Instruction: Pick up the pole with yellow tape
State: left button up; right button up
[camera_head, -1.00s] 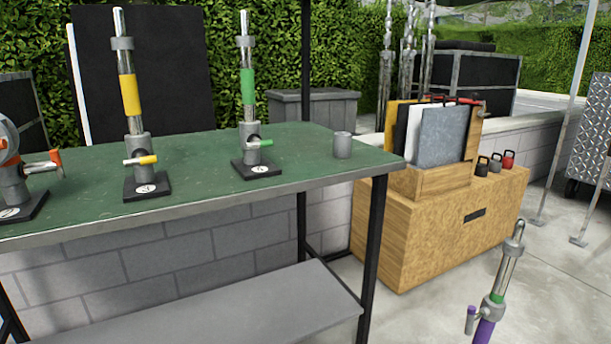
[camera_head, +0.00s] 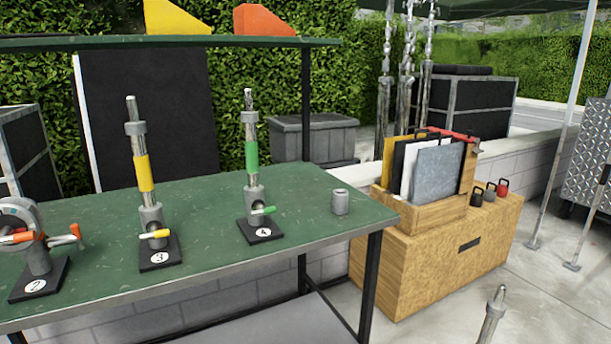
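The pole with yellow tape (camera_head: 144,172) stands upright in a black base marked 3 (camera_head: 160,254) on the green table (camera_head: 310,215). It has a grey collar near its top and a yellow-tipped handle at its foot. A similar pole with green tape (camera_head: 251,150) stands upright to its right, in a base marked 4. Neither of my grippers is in view.
A clamp-like fixture (camera_head: 32,240) with orange handles stands on base 2 at the left. A small grey cup-like cylinder (camera_head: 340,202) is near the table's right end. A green shelf (camera_head: 180,42) runs above the back. Another metal pole (camera_head: 492,318) rises at bottom right.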

aim_at(151, 211)
jog(key=z, duration=0.05)
jog(key=k, duration=0.15)
jog(key=u, duration=0.55)
jog(key=i, duration=0.7)
jog(key=z, duration=0.1)
